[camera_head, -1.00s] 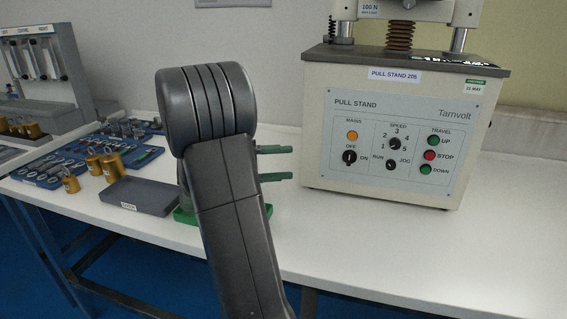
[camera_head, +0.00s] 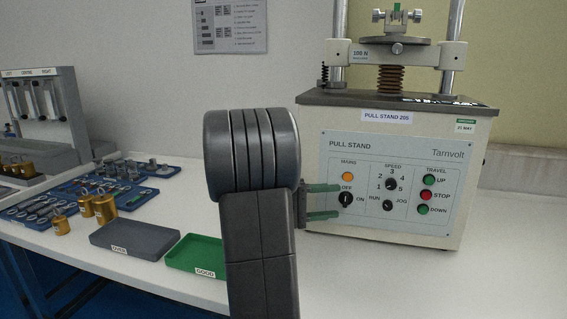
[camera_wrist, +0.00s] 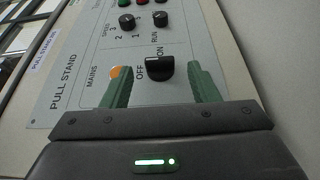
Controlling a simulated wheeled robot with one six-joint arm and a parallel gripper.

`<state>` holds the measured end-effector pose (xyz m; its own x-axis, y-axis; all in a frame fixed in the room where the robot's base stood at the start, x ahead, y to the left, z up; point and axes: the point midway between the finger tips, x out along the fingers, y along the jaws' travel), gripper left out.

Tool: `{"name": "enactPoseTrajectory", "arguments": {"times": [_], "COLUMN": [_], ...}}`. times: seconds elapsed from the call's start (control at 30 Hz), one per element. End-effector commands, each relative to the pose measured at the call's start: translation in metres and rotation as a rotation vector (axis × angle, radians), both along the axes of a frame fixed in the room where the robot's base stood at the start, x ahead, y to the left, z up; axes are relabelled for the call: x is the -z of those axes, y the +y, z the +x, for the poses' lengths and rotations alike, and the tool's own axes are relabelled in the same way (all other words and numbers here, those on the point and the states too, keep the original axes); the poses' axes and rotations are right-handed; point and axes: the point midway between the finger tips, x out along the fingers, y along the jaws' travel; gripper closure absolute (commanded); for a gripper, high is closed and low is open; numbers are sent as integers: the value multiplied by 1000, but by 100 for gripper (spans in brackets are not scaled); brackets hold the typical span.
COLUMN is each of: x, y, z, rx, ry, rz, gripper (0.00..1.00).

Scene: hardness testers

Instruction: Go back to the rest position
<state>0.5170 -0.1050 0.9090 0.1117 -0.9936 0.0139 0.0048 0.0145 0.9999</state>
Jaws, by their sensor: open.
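My gripper (camera_head: 322,201) shows its two green fingers just right of my dark arm in the head view, in front of the lower left of the pull stand's panel. The wrist view also shows the fingers (camera_wrist: 160,88) spread apart, with the black mains knob (camera_wrist: 159,68) seen between them. Nothing is held. I cannot tell whether the fingers touch the panel. The pull stand (camera_head: 392,166) is a beige box with an amber mains lamp (camera_head: 348,177) and the mains knob (camera_head: 345,199) set between OFF and ON labels. My wrist and arm hide part of the table.
A grey OVER tray (camera_head: 135,240) and a green GOOD tray (camera_head: 192,257) lie empty on the white table, left of my arm. Brass weights (camera_head: 62,221) and blue trays of parts (camera_head: 140,194) stand farther left. The table front right (camera_head: 400,285) is clear.

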Motion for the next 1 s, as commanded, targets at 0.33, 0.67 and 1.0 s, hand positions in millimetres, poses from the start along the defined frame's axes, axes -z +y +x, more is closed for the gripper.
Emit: {"name": "enactPoseTrajectory", "arguments": {"times": [0.33,0.67,1.0], "x": [-1,-1,-1], "y": [-14,-11,33], "z": [2,2,-3], "rx": [-1,-2,-6], "ry": [-1,-1,-1], "rz": [1,1,0], "gripper": [45,45,45]}}
